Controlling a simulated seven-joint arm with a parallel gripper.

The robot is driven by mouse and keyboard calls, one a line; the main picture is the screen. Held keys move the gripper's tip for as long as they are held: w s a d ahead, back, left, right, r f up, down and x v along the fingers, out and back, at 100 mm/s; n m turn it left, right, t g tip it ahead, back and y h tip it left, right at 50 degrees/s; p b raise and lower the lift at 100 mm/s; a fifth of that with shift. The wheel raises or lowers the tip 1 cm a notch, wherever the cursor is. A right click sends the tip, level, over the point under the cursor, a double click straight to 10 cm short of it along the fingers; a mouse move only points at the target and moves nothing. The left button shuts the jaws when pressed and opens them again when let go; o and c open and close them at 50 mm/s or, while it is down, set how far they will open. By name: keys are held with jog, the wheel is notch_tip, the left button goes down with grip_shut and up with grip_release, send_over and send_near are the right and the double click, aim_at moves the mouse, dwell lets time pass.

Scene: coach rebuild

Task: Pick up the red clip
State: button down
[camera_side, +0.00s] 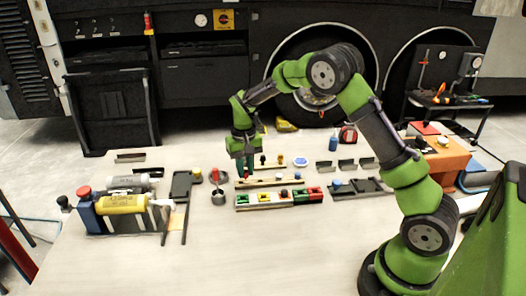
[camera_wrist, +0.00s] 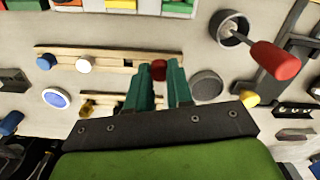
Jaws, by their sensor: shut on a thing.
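The red clip (camera_wrist: 158,69) shows in the wrist view between the tips of my teal fingers, at the right end of a wooden strip (camera_wrist: 110,60). My gripper (camera_wrist: 160,76) is shut on it. The clip appears at or just above the strip; I cannot tell if it is still touching. In the side view my gripper (camera_side: 245,170) points down at the left end of the same strip (camera_side: 262,182), and the fingers hide the clip. A blue knob (camera_wrist: 45,62) and a white knob (camera_wrist: 83,65) sit farther along the strip.
A grey cup with a red-handled tool (camera_side: 217,190) stands close left of my gripper. A row of coloured blocks (camera_side: 280,198) lies in front, and another strip with small knobs (camera_side: 268,165) lies behind. The table's front (camera_side: 240,255) is clear.

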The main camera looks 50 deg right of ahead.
jog(key=s, duration=0.4)
jog(key=s+a+r, duration=0.1)
jog(key=s, duration=0.8)
jog(key=shift+a+r, duration=0.2)
jog(key=shift+a, duration=0.2)
jog(key=shift+s+r, duration=0.15)
jog(key=shift+r, duration=1)
jog(key=shift+s+r, duration=0.15)
jog(key=shift+r, duration=0.95)
jog(key=w+a+f+n, duration=0.1)
jog(key=w+a, duration=0.3)
jog(key=w, duration=0.6)
jog(key=shift+s+a+f, duration=0.1)
jog(key=shift+s+f, duration=0.05)
jog(key=shift+f, duration=1.05)
jog(key=shift+s+a+f, duration=0.1)
jog(key=shift+s+f, duration=0.05)
jog(key=shift+f, duration=1)
jog(key=shift+f, duration=1.05)
